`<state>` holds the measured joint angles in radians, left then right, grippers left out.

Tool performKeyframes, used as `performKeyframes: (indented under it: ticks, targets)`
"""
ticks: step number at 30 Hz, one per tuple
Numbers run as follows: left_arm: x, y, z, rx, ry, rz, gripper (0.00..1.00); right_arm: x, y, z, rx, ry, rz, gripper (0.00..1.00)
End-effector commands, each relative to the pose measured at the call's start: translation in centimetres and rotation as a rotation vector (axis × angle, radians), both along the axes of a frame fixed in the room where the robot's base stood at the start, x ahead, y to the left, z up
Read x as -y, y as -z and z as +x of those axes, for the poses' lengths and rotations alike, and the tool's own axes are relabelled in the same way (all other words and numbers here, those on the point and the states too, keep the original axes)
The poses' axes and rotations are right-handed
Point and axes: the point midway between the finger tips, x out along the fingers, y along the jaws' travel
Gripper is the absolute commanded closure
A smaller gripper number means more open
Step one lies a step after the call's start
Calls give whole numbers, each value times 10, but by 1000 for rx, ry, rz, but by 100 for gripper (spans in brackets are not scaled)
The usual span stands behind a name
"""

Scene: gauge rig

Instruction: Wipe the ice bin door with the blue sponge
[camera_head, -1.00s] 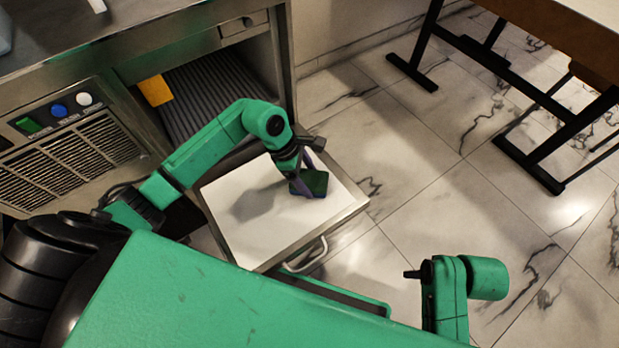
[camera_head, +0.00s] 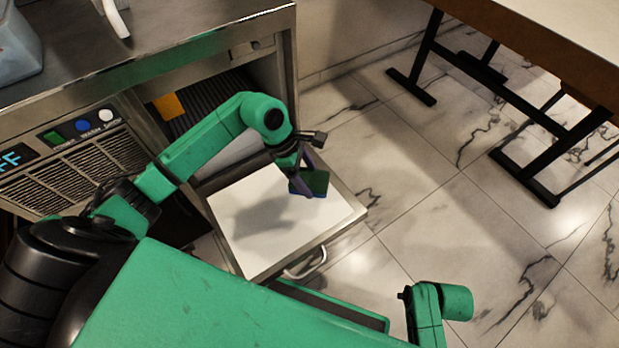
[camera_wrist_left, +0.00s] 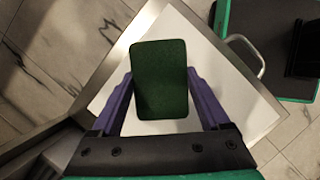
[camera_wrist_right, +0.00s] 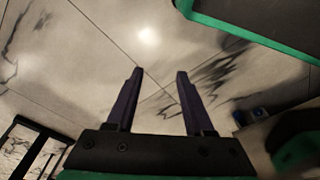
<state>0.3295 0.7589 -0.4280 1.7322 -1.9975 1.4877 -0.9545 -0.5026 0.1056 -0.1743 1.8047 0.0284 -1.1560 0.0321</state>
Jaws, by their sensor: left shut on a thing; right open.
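The ice bin door (camera_head: 242,248) is pulled open and tilted out, its white inner panel framed in steel and facing up. It also shows in the left wrist view (camera_wrist_left: 215,95). The sponge (camera_head: 318,183), dark green on top with a blue side, is in my left gripper (camera_head: 304,182), over the right part of the panel. In the left wrist view the sponge (camera_wrist_left: 160,80) is between the purple fingers. A shadow lies on the panel left of it; I cannot tell whether the sponge touches. My right gripper (camera_wrist_right: 158,75) is open and empty over the floor.
The steel counter (camera_head: 170,50) with a vent grille and buttons is behind the door. A bar handle (camera_head: 306,263) sits on the door's front edge. A black-legged table (camera_head: 560,70) stands at the right. Marble floor (camera_head: 430,210) between is clear.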

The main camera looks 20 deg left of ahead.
Motion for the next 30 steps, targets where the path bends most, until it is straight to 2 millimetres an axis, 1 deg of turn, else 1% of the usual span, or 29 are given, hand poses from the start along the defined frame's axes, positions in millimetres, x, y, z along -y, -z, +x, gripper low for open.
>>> performKeyframes:
  ticks: [1,3,9,25,28,29,30]
  targets:
    - [-1,-5,0,0,0,0,73,1,2,-1,-3,1,-2,47]
    - [-2,-8,1,1,-1,0,73,2,7,-3,-3,2,-4,47]
    - [-3,-13,2,1,-4,0,73,4,17,-7,-6,4,-9,47]
    - [-3,-13,2,0,1,0,73,4,18,-7,-6,4,-9,47]
    - [0,-14,0,2,86,-1,73,4,18,-7,-6,4,-8,47]
    - [0,-15,-1,1,138,0,73,4,18,-7,-6,4,-8,47]
    - [2,-17,-4,3,231,0,73,4,18,-7,-6,4,-8,47]
